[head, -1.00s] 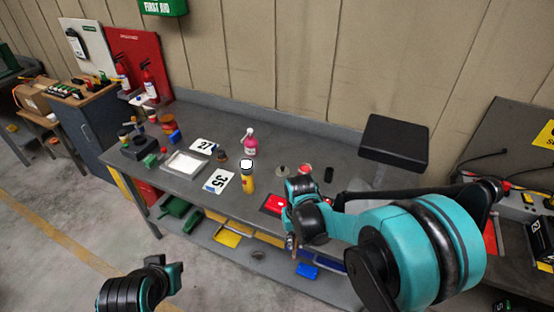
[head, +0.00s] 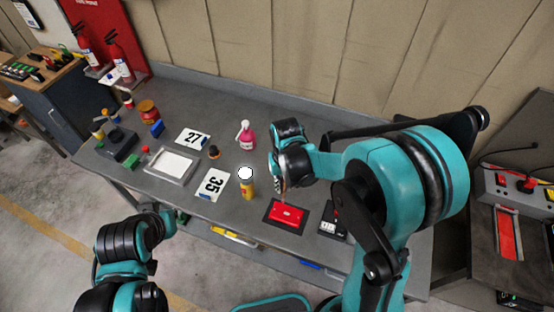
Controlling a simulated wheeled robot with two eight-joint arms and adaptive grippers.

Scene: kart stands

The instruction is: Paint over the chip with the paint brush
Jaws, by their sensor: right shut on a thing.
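A red panel (head: 286,213) lies on a dark mat on the workbench, right of centre. A small pale mark (head: 289,212) shows on it, which looks like the chip. My right gripper (head: 281,184) is just above and behind the panel's left part. It is shut on a thin thing pointing down, seemingly the paint brush, mostly hidden by the fingers. I cannot tell whether its tip touches the panel. My left arm's end (head: 158,218) is at the bench's front edge, at lower left; its fingers are not clear.
A yellow bottle with white cap (head: 247,188) stands close left of the panel. A black box with a dial (head: 333,221) is right of the panel.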

